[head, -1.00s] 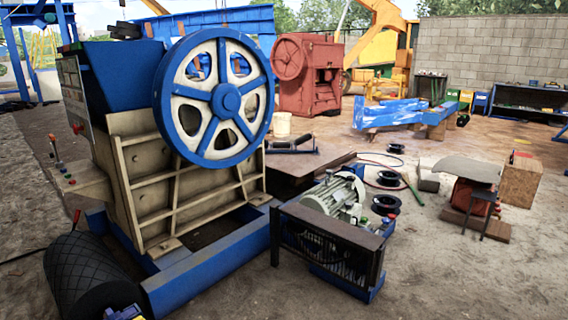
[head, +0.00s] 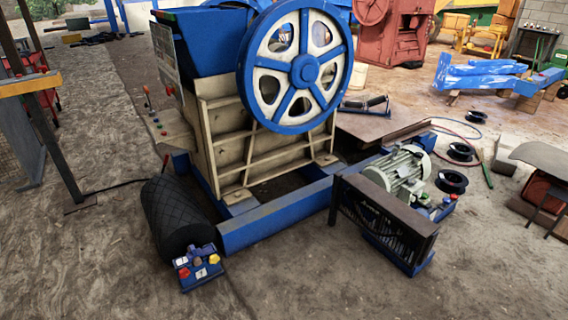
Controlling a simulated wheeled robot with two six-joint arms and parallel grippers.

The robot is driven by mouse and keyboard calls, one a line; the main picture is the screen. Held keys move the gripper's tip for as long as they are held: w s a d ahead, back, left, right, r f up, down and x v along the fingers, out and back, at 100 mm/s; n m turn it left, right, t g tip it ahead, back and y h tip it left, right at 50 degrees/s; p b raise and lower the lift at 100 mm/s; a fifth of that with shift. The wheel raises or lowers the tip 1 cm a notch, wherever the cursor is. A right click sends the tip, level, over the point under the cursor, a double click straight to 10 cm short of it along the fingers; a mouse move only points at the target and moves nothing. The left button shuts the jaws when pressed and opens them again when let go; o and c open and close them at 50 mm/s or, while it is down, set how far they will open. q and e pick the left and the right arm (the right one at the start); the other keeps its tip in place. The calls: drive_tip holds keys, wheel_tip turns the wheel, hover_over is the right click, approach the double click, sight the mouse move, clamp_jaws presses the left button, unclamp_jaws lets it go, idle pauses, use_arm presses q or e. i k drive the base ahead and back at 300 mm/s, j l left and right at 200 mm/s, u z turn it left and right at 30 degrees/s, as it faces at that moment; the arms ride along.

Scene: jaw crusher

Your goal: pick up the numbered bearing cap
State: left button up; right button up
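A small blue tray or block (head: 189,282) sits on the ground at the front end of a black quilted roll. Small yellow, red and white pieces are on it, and a white face seems to carry a dark numeral. I cannot tell whether one of these pieces is the numbered bearing cap. No other bearing cap can be made out. Neither of my grippers is in view.
The jaw crusher (head: 222,150) with its blue-and-white flywheel (head: 306,72) stands on a blue base frame (head: 278,216). The black roll (head: 172,215) lies left of it. A motor (head: 398,172) stands behind a dark guard (head: 385,218). The front ground is open.

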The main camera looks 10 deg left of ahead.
sight(194, 252)
drive_tip(key=u, duration=1.25)
drive_tip(key=i+l, duration=0.45)
drive_tip(key=i+z, duration=0.05)
